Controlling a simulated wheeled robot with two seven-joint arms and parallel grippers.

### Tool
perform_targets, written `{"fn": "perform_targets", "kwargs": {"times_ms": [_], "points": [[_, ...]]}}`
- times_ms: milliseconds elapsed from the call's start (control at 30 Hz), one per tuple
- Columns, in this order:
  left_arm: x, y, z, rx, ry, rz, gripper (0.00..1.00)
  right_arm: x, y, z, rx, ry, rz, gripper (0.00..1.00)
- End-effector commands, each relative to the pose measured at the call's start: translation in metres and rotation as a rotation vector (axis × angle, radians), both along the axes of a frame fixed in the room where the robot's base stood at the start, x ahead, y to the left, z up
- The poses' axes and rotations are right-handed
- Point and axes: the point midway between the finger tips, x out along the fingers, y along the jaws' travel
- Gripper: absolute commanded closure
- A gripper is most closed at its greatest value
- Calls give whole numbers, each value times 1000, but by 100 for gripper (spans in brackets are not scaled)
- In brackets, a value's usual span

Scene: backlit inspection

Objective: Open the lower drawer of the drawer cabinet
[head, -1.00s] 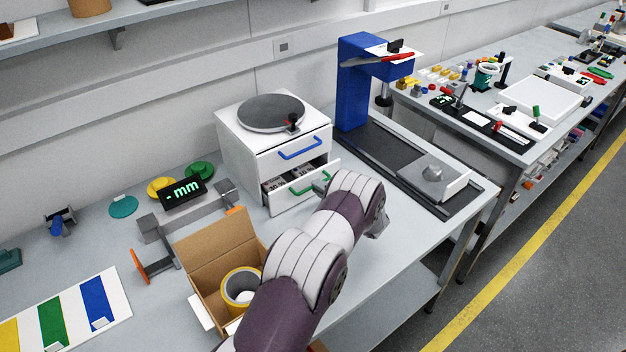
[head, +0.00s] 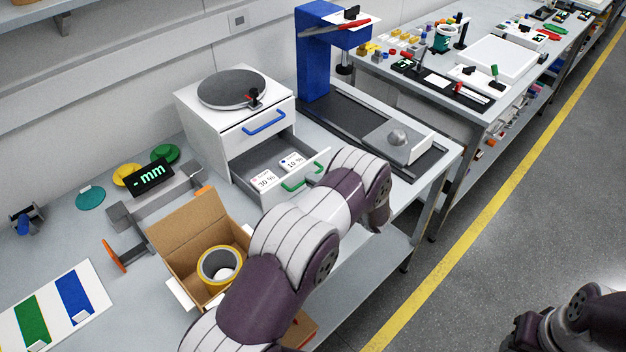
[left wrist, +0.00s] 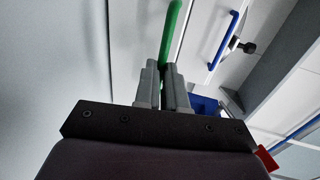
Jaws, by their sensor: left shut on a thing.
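The white drawer cabinet (head: 203,132) stands on the bench. Its upper drawer, with a blue handle (head: 264,122), is shut. Its lower drawer (head: 262,160) is pulled well out, showing a grey inside with two white cards marked 30 % and 10 %. The green handle (head: 296,184) is on the lower drawer's front. My left gripper (left wrist: 164,72) is shut on the green handle (left wrist: 172,32) in the left wrist view. In the head view my left arm hides most of that gripper. My right gripper is not in view.
A round grey plate (head: 232,88) tops the cabinet. A blue stand (head: 313,65) with a dark base is to the right. An open cardboard box (head: 188,240) holding a yellow tape roll (head: 220,264) sits left of my arm. The bench's front edge is close.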

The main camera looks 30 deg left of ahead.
Motion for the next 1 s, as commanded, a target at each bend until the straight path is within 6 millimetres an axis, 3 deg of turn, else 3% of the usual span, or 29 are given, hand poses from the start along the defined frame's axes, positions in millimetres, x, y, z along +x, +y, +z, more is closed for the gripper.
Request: {"fn": "perform_targets", "kwargs": {"times_ms": [67,167,200,533,900,1000], "points": [[-1,0,-1,-1,2,2,100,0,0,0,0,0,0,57],[0,0,-1,-1,1,1,67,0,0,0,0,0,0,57],[0,0,-1,-1,1,1,64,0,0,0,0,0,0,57],[-1,-7,0,0,0,-2,64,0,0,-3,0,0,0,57],[-26,-93,17,-1,-2,-4,64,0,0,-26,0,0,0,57],[-31,-109,21,0,0,-2,64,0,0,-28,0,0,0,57]]}}
